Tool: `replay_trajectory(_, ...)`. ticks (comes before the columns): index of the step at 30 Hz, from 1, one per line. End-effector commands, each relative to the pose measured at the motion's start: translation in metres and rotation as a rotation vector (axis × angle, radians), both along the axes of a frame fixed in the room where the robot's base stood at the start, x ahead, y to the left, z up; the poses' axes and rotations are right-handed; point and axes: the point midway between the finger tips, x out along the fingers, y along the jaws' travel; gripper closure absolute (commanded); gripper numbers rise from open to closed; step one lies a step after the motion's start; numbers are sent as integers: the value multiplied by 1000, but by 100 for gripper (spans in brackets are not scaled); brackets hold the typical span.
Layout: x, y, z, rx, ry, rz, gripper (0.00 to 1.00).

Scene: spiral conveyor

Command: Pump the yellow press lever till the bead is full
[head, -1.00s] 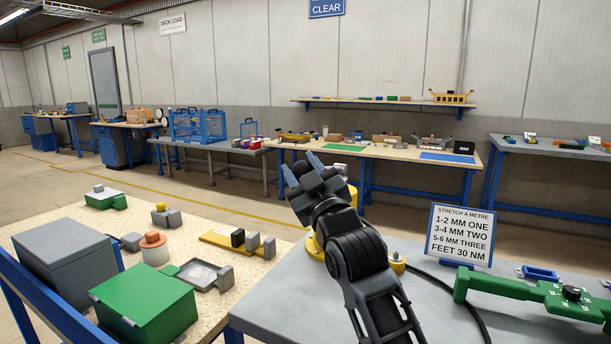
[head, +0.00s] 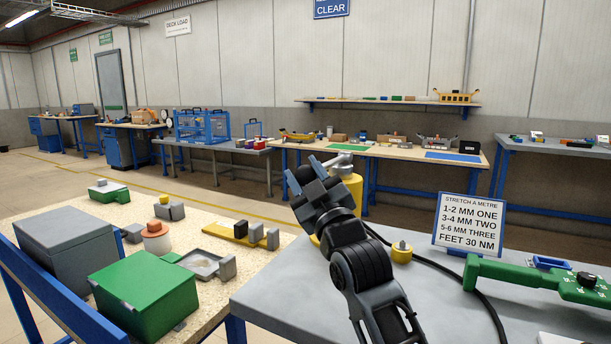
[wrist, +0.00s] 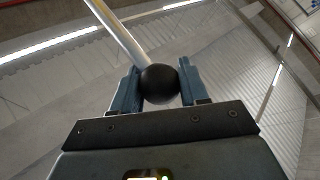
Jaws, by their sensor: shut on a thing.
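In the head view my gripper (head: 304,172) is raised over the near grey bench, in front of a yellow cylinder body (head: 355,186) with a grey top piece. In the wrist view my gripper (wrist: 159,86) is shut on a round black knob (wrist: 159,83) at the end of a pale metal lever rod (wrist: 120,30). The rod runs up and left out of that view. I cannot make out the bead.
A sign (head: 468,224), a green tool (head: 535,276) and a small yellow fitting (head: 401,252) with a black hose are to the right on the grey bench (head: 280,290). A speckled bench at left holds a green box (head: 146,295) and a grey box (head: 68,250).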

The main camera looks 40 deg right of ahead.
Motion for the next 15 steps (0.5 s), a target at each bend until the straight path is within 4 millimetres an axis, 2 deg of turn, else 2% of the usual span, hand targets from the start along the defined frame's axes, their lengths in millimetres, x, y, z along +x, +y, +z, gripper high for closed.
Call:
replay_trajectory(1, 1, 3, -5, 5, 9, 6, 100)
replay_trajectory(2, 1, 3, -5, 5, 9, 6, 54)
replay_trajectory(9, 1, 2, -4, 4, 7, 3, 31)
replay_trajectory(15, 1, 1, -3, 3, 5, 2, 31)
